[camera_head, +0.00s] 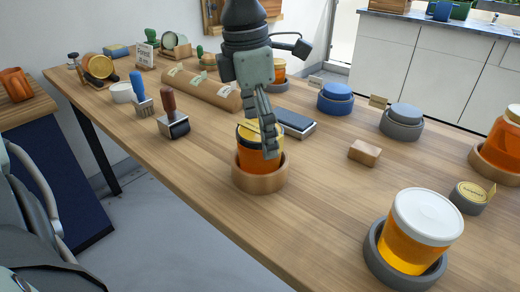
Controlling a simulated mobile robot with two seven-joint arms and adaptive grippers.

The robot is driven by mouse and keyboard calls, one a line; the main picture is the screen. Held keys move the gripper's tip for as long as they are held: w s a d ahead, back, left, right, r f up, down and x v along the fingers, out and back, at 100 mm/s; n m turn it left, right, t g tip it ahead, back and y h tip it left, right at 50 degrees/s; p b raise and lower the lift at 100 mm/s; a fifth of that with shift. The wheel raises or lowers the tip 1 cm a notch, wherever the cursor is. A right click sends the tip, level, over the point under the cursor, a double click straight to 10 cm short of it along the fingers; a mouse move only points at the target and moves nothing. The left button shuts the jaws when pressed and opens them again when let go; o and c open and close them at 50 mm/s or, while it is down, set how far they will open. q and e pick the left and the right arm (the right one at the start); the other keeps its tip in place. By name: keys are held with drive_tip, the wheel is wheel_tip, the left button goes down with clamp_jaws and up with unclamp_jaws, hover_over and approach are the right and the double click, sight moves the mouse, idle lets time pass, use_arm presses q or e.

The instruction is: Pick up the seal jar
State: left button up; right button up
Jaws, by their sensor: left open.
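An orange honey jar (255,159) stands upright in a round wooden holder (262,182) near the middle of the table. My left gripper (267,140) points down over it, with its fingers open at the jar's lid and upper side; they hide part of both. I cannot tell if they touch it. Another honey jar, with a white lid (428,212), stands in a grey holder (405,277) at the front right. No marking in view tells me which is the seal jar. My right gripper is not in view.
A dark pad (296,123) lies just behind the central jar, and a small wooden block (365,152) to its right. Blue (336,97) and grey (402,121) round pieces stand further back. A stamp (172,115) stands to the left. The table's front left is clear.

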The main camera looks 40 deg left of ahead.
use_arm(q)
drive_tip(key=c, duration=2)
drive_tip(key=shift+o, duration=0.2)
